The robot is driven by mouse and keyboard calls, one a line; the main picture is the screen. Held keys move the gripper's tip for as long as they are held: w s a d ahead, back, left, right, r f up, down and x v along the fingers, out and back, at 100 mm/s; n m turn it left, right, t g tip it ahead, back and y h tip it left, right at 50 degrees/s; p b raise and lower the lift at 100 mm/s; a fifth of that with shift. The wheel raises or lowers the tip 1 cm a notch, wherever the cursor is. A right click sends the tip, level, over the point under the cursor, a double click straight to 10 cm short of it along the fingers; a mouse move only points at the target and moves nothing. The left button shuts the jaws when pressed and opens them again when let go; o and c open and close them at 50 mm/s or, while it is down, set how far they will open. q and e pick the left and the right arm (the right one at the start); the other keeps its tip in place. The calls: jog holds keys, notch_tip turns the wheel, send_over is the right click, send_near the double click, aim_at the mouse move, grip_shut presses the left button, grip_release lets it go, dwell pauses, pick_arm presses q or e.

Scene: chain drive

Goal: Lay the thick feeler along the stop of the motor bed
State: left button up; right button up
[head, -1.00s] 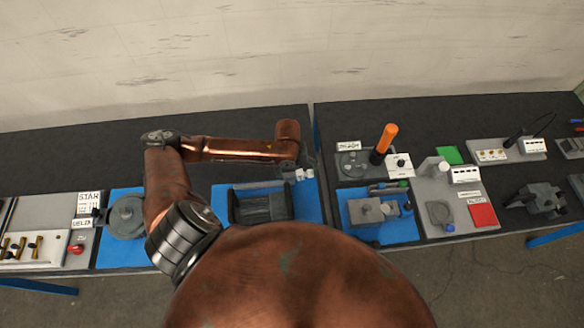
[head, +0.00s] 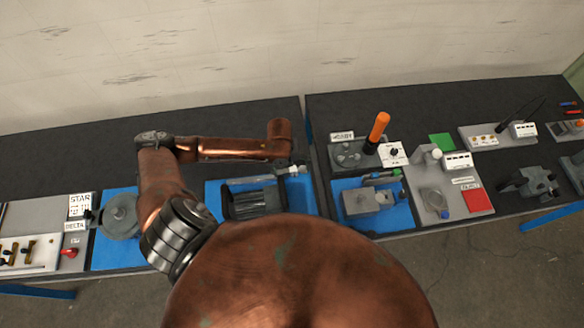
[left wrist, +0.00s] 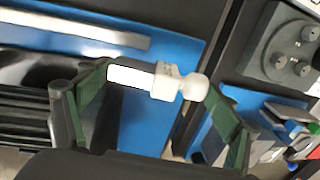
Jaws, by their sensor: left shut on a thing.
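My left gripper (left wrist: 155,90) is shut on a small piece with a white round knob, a white collar and a bright white flat face, which looks like the thick feeler (left wrist: 166,82). In the head view my left gripper (head: 290,170) is over the right back corner of the blue mat, and the held piece shows small and white there. The motor bed (head: 252,202), dark and ribbed, stands on that mat, left of the gripper and partly behind my arm. A pale grey bar (left wrist: 85,35), possibly the stop, lies along its back. My right gripper is not in view.
Right of the table gap, a grey plate (head: 352,155) carries round parts and an orange-handled tool (head: 378,128). A blue mat (head: 395,215) with a grey block is in front of it. A round grey part (head: 122,215) stands left of the bed. The dark table behind is clear.

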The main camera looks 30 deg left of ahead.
pick_arm(q)
jog(key=shift+f+b, duration=0.75)
jog(key=shift+f, duration=0.9)
jog(key=shift+f+b, duration=0.4)
jog(key=shift+f, duration=0.6)
jog(key=o, duration=1.4)
jog(key=shift+o, duration=0.2)
jog(key=shift+r, duration=0.1)
